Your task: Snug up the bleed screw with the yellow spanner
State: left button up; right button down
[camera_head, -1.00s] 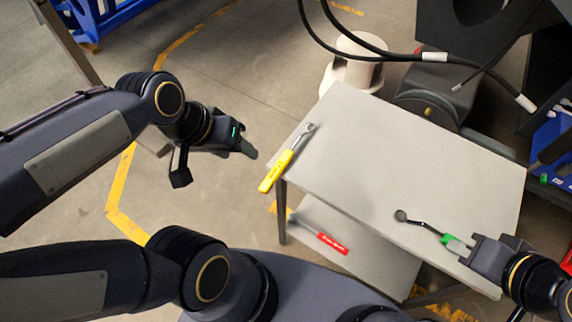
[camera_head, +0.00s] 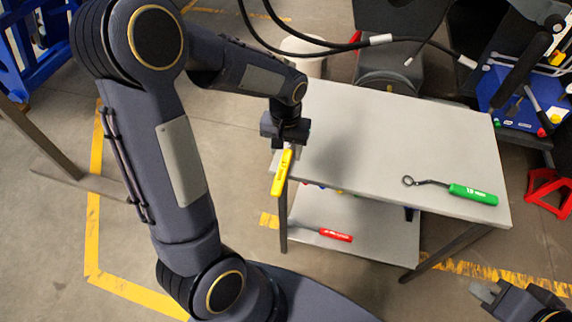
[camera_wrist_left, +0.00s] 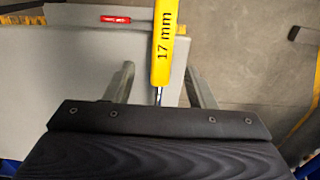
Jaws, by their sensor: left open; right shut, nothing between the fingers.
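The yellow spanner (camera_head: 283,172), marked 17 mm, lies at the table's left edge, its handle pointing toward me and jutting past the edge. My left gripper (camera_head: 288,146) is over its metal end, which is mostly hidden in the head view. In the left wrist view the open fingers (camera_wrist_left: 160,82) stand on either side of the yellow spanner (camera_wrist_left: 163,50), with gaps visible. My right gripper (camera_head: 484,290) is shut and empty at the lower right, off the table. I cannot make out the bleed screw.
A green-handled spanner (camera_head: 472,194) lies on the right of the grey table (camera_head: 360,140). A red-handled tool (camera_head: 335,235) lies on the lower shelf. Black hoses (camera_head: 330,45) hang behind the table. A blue tool tray (camera_head: 520,100) stands at the back right.

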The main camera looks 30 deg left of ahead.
aim_at(285, 162)
pick_arm(q)
notch_tip(285, 162, down, 4)
jog(key=shift+a+f, duration=0.1)
jog(key=shift+f, duration=0.1)
jog(key=shift+s, duration=0.1)
jog(key=shift+c, duration=0.3)
grip_shut()
